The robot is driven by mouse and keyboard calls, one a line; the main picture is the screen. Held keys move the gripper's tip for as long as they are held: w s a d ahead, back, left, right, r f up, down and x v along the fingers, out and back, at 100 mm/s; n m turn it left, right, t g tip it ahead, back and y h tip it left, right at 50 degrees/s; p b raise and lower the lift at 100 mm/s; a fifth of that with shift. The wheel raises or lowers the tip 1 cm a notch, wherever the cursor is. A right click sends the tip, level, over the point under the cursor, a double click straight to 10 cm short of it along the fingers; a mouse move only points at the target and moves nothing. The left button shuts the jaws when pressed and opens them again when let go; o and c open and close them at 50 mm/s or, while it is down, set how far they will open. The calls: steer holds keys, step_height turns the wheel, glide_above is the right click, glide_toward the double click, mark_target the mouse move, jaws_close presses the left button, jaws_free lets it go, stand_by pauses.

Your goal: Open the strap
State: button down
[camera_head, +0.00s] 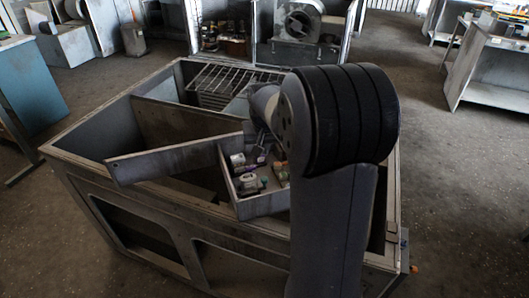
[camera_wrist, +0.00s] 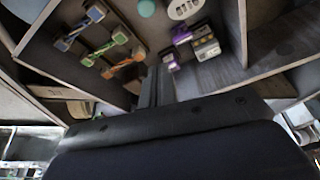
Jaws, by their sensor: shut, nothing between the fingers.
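I cannot pick out a strap for certain in either view. The open grey housing (camera_head: 130,192) fills the middle of the head view, with walls dividing it into compartments. A small fitting (camera_head: 393,232) sits on its right rim; I cannot tell if it is a strap or latch. My gripper shows in the wrist view as two narrow dark fingers (camera_wrist: 159,86), together and empty. They point toward a tray of small parts, whose rim (camera_head: 262,208) shows in the head view.
The wrist view shows several coloured bar-shaped pieces (camera_wrist: 105,45), a teal ball (camera_wrist: 146,8), a pale oval piece (camera_wrist: 185,9) and small boxes (camera_wrist: 205,42). A wire rack (camera_head: 215,82) lies at the housing's back. Benches (camera_head: 490,70) stand right; floor (camera_head: 450,180) there is clear.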

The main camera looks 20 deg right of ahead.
steer(key=x, duration=0.7)
steer(key=shift+f+p, duration=0.15)
steer(key=shift+p, duration=0.15)
steer(key=shift+s+f, duration=0.1)
steer(key=shift+f, duration=0.15)
steer(key=shift+s+a+r+p, duration=0.1)
steer(key=shift+s+a+p, duration=0.1)
steer(key=shift+s, duration=0.35)
steer(key=shift+s+a+p, duration=0.15)
steer(key=shift+s+a, duration=0.05)
steer(key=shift+s, duration=0.4)
steer(key=shift+s+a, duration=0.2)
steer(key=shift+s, duration=0.35)
